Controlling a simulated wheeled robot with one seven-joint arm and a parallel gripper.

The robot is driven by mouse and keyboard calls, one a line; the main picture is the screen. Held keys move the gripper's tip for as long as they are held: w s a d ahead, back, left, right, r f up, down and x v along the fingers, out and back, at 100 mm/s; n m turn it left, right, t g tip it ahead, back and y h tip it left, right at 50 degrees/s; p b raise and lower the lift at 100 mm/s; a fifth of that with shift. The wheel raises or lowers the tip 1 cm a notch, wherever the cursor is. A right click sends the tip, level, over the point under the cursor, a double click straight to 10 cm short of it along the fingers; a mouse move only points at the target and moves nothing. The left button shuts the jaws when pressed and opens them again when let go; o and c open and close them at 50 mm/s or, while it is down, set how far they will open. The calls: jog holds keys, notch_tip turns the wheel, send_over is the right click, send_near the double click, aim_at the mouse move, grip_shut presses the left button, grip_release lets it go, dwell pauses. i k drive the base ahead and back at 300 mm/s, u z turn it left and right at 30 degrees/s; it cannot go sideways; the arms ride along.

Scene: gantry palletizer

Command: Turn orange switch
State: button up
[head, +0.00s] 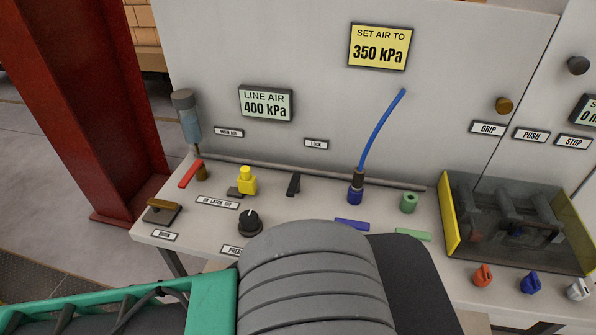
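The orange switch (482,275) is a small orange knob at the lower right, on the front part of the bench. It is the leftmost of three knobs in a row, with a blue knob (530,283) and a white knob (578,290) to its right. Its exact turn position is too small to tell. My gripper is not seen in the head view. A large grey ribbed body, which looks like part of my arm, fills the bottom middle and hides part of the bench front. The orange switch is clear of it.
Behind the knobs stands a yellow-sided bin (451,225) with grey parts inside. The bench (320,205) also carries a black dial (250,222), a yellow block (247,180), a red lever (190,174) and an upright blue hose (381,130). A red post (85,110) stands left.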

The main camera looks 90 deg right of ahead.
aim_at(482, 277)
jog(key=u, duration=0.5)
jog(key=i, duration=0.8)
jog(key=z, duration=5.6)
jog(key=i, duration=0.5)
jog(key=z, duration=0.1)
